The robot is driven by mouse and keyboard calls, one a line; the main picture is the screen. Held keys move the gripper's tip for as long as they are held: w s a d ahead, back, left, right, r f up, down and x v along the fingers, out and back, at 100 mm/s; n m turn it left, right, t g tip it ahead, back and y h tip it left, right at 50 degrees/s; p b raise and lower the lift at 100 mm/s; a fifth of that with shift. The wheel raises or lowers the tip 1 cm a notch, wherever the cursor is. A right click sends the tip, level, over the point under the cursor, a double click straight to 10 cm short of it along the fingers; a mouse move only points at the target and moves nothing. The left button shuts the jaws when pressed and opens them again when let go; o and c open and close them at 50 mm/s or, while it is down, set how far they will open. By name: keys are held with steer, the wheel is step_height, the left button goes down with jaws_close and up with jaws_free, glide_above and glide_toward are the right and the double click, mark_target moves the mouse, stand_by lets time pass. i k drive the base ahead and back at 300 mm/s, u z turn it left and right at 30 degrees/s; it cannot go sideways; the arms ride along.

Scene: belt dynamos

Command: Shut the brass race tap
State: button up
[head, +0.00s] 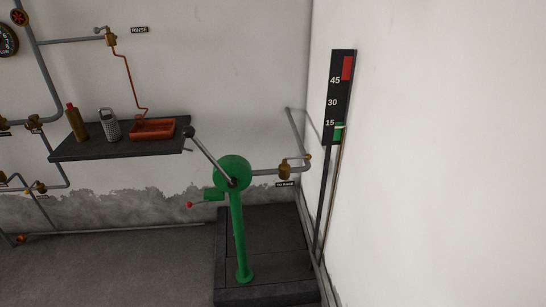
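A brass tap (285,171) sits on the grey pipe to the right of the green hand pump. A small dark label (286,184) hangs under it, its lettering too small to read surely, so I cannot confirm that this is the race tap. I cannot tell whether the tap is open or shut. Another brass tap (111,39), by a RINSE label (139,30), is high on the wall with a copper pipe below it. More brass fittings, such as one on the left pipe (34,122), show at the left. My gripper is not in view.
The green pump (233,172), with a long lever, stands on a dark plinth (266,295). A dark shelf (85,153) holds a bottle (76,125), a grater (111,126) and an orange tray (153,129). A gauge board (339,90) is on the right wall. The left floor is clear.

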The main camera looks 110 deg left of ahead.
mark_target(308, 156)
steer(key=u, duration=3.55)
steer(key=i, duration=1)
steer(key=k, duration=0.6)
steer(key=u, duration=1)
steer(key=i, duration=1.6)
steer(key=z, duration=0.8)
